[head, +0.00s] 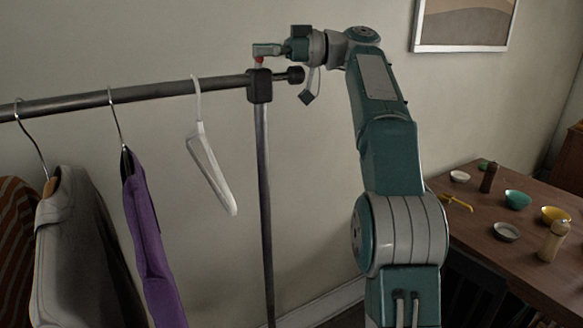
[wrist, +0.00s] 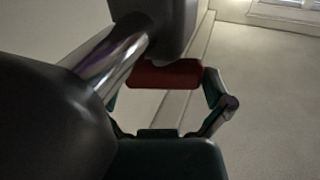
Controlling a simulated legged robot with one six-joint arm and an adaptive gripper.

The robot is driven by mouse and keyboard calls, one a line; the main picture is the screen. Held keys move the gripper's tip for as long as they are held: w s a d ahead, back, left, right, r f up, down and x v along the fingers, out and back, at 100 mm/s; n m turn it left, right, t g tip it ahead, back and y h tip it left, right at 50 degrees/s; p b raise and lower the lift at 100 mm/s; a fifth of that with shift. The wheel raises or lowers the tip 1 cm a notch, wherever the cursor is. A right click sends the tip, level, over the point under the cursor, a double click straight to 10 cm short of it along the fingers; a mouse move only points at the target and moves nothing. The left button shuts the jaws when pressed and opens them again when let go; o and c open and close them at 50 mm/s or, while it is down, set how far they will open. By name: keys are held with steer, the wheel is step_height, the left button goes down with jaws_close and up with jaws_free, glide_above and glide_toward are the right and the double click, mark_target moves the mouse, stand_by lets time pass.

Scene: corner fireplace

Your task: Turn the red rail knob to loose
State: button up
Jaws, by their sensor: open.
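The red rail knob (head: 260,60) sits on top of the black clamp (head: 260,88) where the clothes rail meets its upright post. In the head view it is small and mostly covered by my gripper (head: 267,50), which reaches it from the right. In the wrist view the red knob (wrist: 165,74) lies between the two fingers of my open gripper (wrist: 162,92). The right finger is close to the knob's right end. The left finger is partly hidden behind a dark rounded part. I cannot tell whether either finger touches the knob. The knob's turn marking is not visible.
The metal rail (head: 130,94) runs left from the clamp. A white hanger (head: 212,172), a purple garment (head: 148,232) and a grey jacket (head: 78,250) hang from it. A wooden table (head: 490,232) with bowls and bottles stands at the right. The wall lies behind.

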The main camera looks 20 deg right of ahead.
steer(key=shift+s+r+m+t, duration=0.1)
steer(key=shift+m+t, duration=0.2)
steer(key=shift+t, duration=0.2)
